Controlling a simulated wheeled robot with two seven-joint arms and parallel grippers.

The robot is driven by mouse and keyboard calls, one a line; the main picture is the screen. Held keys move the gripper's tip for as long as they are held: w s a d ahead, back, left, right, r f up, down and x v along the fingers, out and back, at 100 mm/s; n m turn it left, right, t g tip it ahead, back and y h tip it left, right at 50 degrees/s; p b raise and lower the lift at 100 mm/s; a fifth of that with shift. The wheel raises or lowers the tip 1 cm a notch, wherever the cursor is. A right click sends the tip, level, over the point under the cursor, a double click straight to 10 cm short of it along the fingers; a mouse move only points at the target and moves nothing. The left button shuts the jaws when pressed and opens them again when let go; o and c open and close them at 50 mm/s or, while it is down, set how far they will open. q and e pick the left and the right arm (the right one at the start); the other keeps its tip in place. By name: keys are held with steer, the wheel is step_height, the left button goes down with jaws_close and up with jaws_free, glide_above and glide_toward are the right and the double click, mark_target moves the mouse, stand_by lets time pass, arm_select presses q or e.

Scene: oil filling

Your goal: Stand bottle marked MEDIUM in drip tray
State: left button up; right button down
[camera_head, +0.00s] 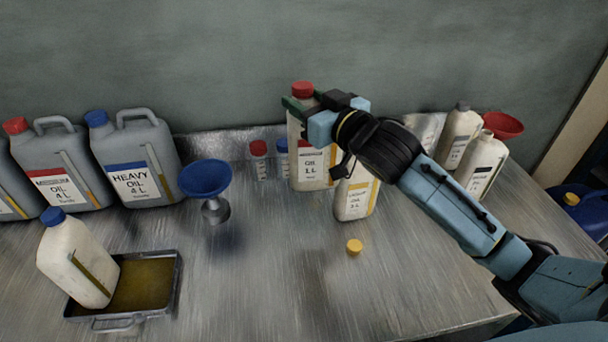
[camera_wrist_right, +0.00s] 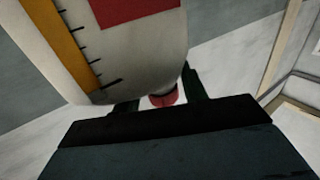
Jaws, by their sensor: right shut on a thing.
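My right gripper (camera_head: 304,103) is shut on a cream bottle with a red cap (camera_head: 311,164), gripping it near the neck. Its label reads "OIL 1 L"; the word above is hidden. In the right wrist view the bottle (camera_wrist_right: 130,45) shows an orange level strip and a red label patch, close in front of the dark fingers. I cannot tell whether its base touches the table. The drip tray (camera_head: 172,287) is at the front left with brown oil in it. A cream bottle with a blue cap (camera_head: 75,262) stands in its left part. My left gripper is not in view.
A light-oil bottle (camera_head: 355,199) without a cap stands right beside the held bottle; a yellow cap (camera_head: 354,247) lies before it. A blue funnel (camera_head: 205,180) stands between held bottle and tray. Grey cans (camera_head: 138,165) line the left back. The front middle table is clear.

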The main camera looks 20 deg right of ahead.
mark_target(313, 178)
step_height(313, 178, down, 16)
steer(key=b, duration=0.3)
steer(key=shift+f, duration=0.15)
steer(key=c, duration=1.2)
jaws_free()
steer(key=shift+f, duration=0.25)
steer(key=o, duration=0.4)
steer(key=shift+o, duration=0.2)
